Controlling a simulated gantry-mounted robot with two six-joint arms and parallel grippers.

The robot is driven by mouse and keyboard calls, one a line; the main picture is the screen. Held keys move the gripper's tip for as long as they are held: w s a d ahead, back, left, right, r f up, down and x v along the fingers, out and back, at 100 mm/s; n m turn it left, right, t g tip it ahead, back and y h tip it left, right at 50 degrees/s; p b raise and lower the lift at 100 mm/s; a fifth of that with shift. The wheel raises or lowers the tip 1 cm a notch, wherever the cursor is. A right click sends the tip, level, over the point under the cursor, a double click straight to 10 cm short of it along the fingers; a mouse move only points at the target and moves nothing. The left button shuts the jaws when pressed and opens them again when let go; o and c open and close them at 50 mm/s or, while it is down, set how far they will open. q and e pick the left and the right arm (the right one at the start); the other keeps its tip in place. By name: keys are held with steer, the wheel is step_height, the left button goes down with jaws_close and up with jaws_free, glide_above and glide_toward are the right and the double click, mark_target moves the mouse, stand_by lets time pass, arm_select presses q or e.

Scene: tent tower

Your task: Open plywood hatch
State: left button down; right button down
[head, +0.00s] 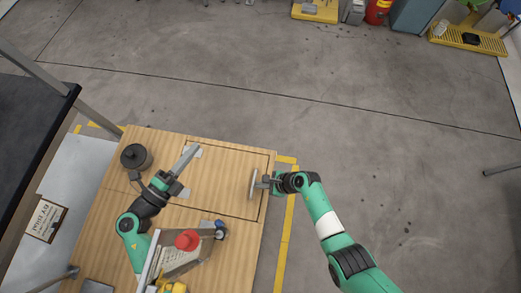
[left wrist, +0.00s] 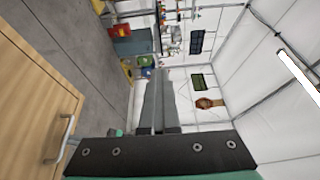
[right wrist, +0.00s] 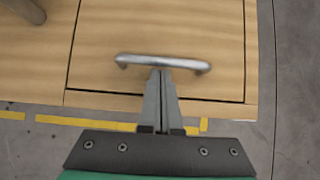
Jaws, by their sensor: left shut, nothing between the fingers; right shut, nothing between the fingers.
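The plywood hatch (head: 225,180) is a wooden panel outlined by a dark seam in the wooden top, and it looks flush with it. A silver bar handle (head: 253,184) sits near its right edge; in the right wrist view the handle (right wrist: 165,62) spans above the fingertips. My right gripper (right wrist: 161,72) is shut and empty, its tips at the middle of the handle, overlapping it in view; contact is unclear. My left gripper (head: 193,153) is shut and empty, over the hatch's left side. In the left wrist view its fingers (left wrist: 158,72) point away from the handle (left wrist: 63,138).
A dark round object (head: 135,157) sits on the wooden top (head: 100,225) at left. A red knob (head: 187,240) and a grey device are near the left arm. Open floor (head: 400,150) lies to the right, with yellow floor tape (head: 287,230) beside the table.

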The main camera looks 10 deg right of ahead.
stand_by(0.3)
steer(key=shift+a+r, duration=0.15)
steer(key=shift+r, duration=0.8)
arm_select(q)
steer(key=c, duration=0.9)
jaws_free()
steer(key=shift+v, duration=6)
